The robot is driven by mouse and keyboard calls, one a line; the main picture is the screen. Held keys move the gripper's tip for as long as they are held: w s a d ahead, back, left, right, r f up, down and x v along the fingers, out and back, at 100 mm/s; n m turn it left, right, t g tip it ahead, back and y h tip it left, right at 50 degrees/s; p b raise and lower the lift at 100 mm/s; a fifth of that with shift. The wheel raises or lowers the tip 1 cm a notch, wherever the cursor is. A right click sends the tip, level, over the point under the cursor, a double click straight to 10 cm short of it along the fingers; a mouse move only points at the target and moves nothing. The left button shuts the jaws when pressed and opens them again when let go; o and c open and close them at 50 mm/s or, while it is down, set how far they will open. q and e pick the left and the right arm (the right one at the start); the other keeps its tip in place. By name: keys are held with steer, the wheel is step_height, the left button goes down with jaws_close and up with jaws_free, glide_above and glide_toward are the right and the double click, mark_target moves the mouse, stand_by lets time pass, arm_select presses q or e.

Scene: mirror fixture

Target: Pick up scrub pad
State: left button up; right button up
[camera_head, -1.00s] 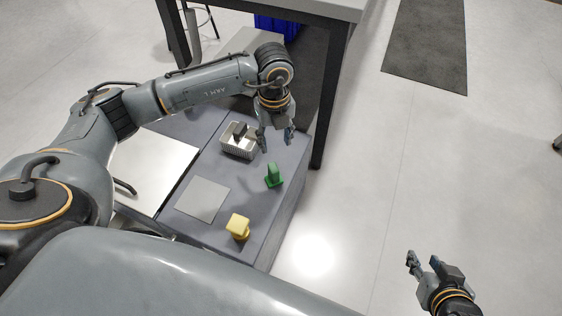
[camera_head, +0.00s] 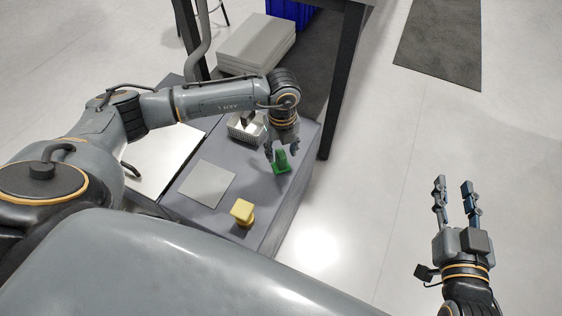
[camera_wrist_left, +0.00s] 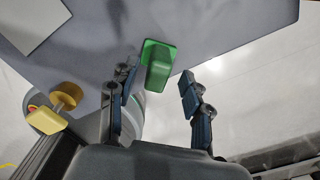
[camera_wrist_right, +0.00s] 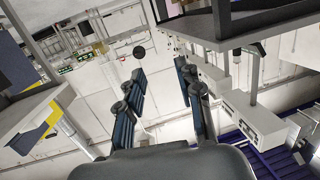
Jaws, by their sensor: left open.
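A small green block with a raised grip on a flat base, likely the scrub pad (camera_head: 282,165), stands on the grey cabinet top (camera_head: 225,222) near its right edge. In the left wrist view the green pad (camera_wrist_left: 157,64) lies ahead, between the lines of the two fingers. My left gripper (camera_head: 281,150) is open, pointing down just above the pad; its fingers partly hide the pad's top. Contact cannot be told. My right gripper (camera_head: 454,184) is open and empty over the floor at the right.
A yellow knobbed object (camera_head: 242,212) stands near the front edge. A flat grey square plate (camera_head: 207,183) lies left of the pad. A dark table leg (camera_head: 343,85) rises close by.

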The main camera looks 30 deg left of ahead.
mark_target(281, 153)
arm_select(q)
step_height(281, 153, down, 3)
steer(key=shift+s+r+b, duration=0.1)
steer(key=shift+s+b, duration=0.05)
steer(key=shift+b, duration=0.25)
steer(key=shift+f, duration=0.25)
jaws_close()
arm_select(e)
steer(key=r+t, duration=0.2)
steer(key=r, duration=0.1)
steer(key=r+t+y, duration=0.1)
steer(key=r, duration=0.1)
steer(key=shift+w+a, duration=0.15)
steer(key=shift+a, duration=0.25)
